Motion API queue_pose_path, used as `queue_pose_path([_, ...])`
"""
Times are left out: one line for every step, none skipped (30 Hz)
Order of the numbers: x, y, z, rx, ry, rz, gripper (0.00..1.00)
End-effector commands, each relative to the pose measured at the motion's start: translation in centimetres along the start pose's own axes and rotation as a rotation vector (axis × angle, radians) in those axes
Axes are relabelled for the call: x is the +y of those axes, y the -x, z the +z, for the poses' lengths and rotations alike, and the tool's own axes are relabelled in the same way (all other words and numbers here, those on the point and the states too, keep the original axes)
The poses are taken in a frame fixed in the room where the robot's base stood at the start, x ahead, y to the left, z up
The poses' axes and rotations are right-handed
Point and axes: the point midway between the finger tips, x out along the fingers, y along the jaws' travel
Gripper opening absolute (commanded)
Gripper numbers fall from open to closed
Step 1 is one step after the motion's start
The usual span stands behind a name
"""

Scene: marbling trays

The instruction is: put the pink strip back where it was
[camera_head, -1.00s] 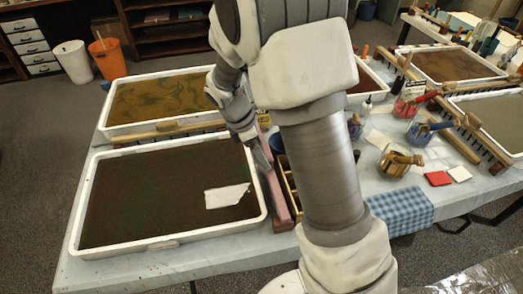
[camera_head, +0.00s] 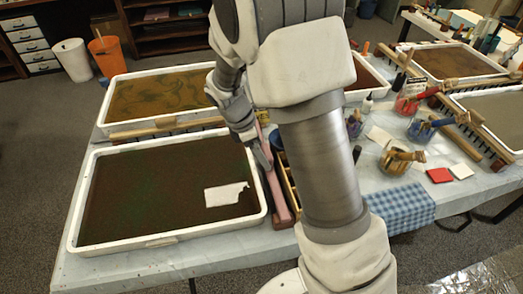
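The pink strip (camera_head: 278,198) is a long, narrow bar lying along the right side of the near left tray (camera_head: 262,196). It runs from the front right of that tray towards the back. My arm covers part of the table to the right.
A wooden divided box (camera_head: 289,186) stands right of the strip, partly behind my arm. A wooden comb (camera_head: 160,132) lies between the two left trays. Jars with brushes (camera_head: 397,160) stand right of my arm. A blue checked cloth (camera_head: 402,208) hangs over the front edge.

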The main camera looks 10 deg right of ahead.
Motion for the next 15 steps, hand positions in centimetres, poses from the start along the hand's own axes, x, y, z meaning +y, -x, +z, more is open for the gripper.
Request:
queue_pose_path([0.00, -0.16, -0.05, 0.000, 0.000, 0.000, 0.17])
queue_pose_path([0.00, -0.22, -0.07, 0.000, 0.000, 0.000, 0.17])
queue_pose_path([-0.01, -0.29, -0.10, 0.000, 0.000, 0.000, 0.17])
queue_pose_path([-0.01, -0.35, -0.12, 0.000, 0.000, 0.000, 0.17])
queue_pose_path([0.00, -0.26, -0.09, 0.000, 0.000, 0.000, 0.92])
queue_pose_path([0.00, -0.25, -0.09, 0.000, 0.000, 0.000, 0.99])
queue_pose_path([0.00, -0.25, -0.09, 0.000, 0.000, 0.000, 1.00])
queue_pose_path([0.00, -0.25, -0.08, 0.000, 0.000, 0.000, 1.00])
queue_pose_path([0.00, -0.24, -0.08, 0.000, 0.000, 0.000, 1.00])
queue_pose_path([0.00, -0.24, -0.08, 0.000, 0.000, 0.000, 1.00])
queue_pose_path([0.00, -0.24, -0.08, 0.000, 0.000, 0.000, 1.00])
queue_pose_path([-0.01, -0.25, -0.09, 0.000, 0.000, 0.000, 1.00])
queue_pose_path([0.00, -0.21, -0.09, 0.000, 0.000, 0.000, 1.00])
queue_pose_path([0.01, -0.13, -0.09, 0.000, 0.000, 0.000, 1.00])
queue_pose_path([0.03, 0.07, -0.08, 0.001, 0.000, 0.001, 1.00])
